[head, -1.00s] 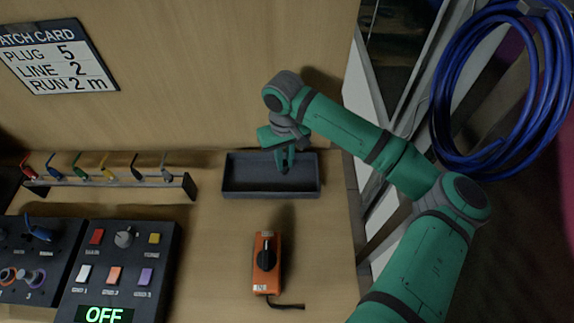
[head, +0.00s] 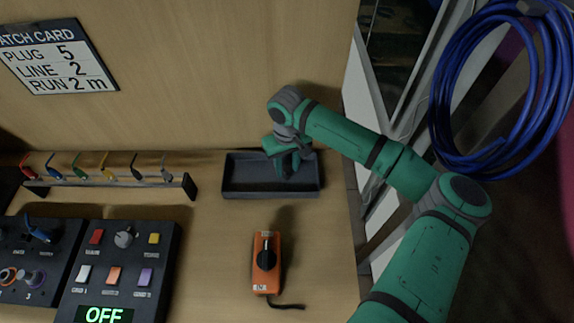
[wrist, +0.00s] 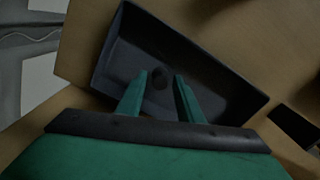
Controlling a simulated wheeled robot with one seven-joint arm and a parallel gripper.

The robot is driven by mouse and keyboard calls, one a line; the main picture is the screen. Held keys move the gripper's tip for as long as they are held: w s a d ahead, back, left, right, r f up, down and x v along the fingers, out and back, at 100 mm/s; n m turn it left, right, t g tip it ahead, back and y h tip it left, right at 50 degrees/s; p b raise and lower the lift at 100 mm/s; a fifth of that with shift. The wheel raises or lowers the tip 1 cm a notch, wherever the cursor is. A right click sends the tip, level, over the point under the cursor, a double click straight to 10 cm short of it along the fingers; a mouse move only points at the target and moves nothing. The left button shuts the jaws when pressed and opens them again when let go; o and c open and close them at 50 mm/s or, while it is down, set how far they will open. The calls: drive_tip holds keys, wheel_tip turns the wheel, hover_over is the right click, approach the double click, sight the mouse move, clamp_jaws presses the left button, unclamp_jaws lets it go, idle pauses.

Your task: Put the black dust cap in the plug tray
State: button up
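The plug tray (head: 231,190) is a dark, shallow rectangular tray on the bench, and it fills the middle of the wrist view (wrist: 222,68). The black dust cap (wrist: 160,76) is a small dark round piece in the tray. It shows between and just beyond my fingertips, with a gap on each side. My gripper (head: 289,168) is over the tray, pointing down, and its two green fingers (wrist: 161,80) stand apart. In the head view I cannot make out the cap against the dark tray and fingers.
An orange device with a black knob (head: 266,262) lies in front of the tray. A rack of coloured plugs (head: 110,183) stands to the left, above a dark control panel (head: 122,270). A wooden wall rises behind the tray. A blue cable coil (head: 445,90) hangs at right.

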sight(287, 169)
drive_tip(key=shift+r, duration=0.1)
wheel_tip(287, 169, up, 12)
idle(0.7)
idle(0.3)
drive_tip(key=shift+s, duration=0.1)
idle(0.7)
